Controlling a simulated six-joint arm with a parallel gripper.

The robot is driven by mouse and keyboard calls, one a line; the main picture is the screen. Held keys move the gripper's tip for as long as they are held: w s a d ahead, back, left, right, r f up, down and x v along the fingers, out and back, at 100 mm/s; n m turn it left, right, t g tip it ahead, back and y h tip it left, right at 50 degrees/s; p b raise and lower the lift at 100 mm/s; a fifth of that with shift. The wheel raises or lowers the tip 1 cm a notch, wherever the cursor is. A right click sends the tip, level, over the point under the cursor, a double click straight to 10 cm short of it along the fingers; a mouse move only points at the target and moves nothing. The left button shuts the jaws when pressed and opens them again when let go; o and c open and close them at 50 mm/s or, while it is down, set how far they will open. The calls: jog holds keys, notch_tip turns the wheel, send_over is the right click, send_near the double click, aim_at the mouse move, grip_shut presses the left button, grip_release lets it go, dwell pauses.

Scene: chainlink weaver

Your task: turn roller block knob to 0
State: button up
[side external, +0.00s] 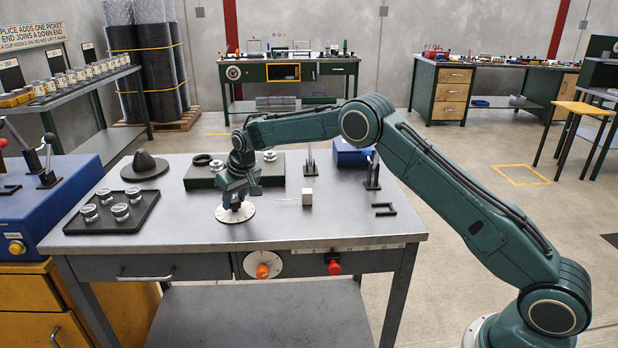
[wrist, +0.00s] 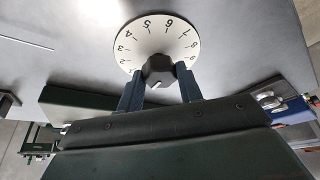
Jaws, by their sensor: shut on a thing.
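A white round dial (wrist: 140,47) with black numbers around its rim lies flat on the grey table. Digits 2 to 9 show in the wrist view; the near part of the rim, behind my gripper, is hidden, and I see no 0. A dark faceted knob (wrist: 158,66) stands at its centre, with a small pale mark on the side facing my gripper. My gripper (wrist: 160,72) has its two blue fingers shut on the knob, one on each side. In the side view my gripper (side external: 236,203) points down onto the dial (side external: 233,216); the knob is mostly covered there.
A green block (side external: 205,178) with round metal parts stands just behind the dial. A black tray (side external: 110,222) of small cylinders is at the left. An orange knob (side external: 263,271) sits on the table front.

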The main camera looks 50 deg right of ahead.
dwell(0.4)
jog(key=o, duration=1)
jog(key=shift+r, duration=0.15)
jog(key=v, duration=1.3)
jog(key=shift+s+r, duration=0.2)
jog(key=shift+r, duration=0.1)
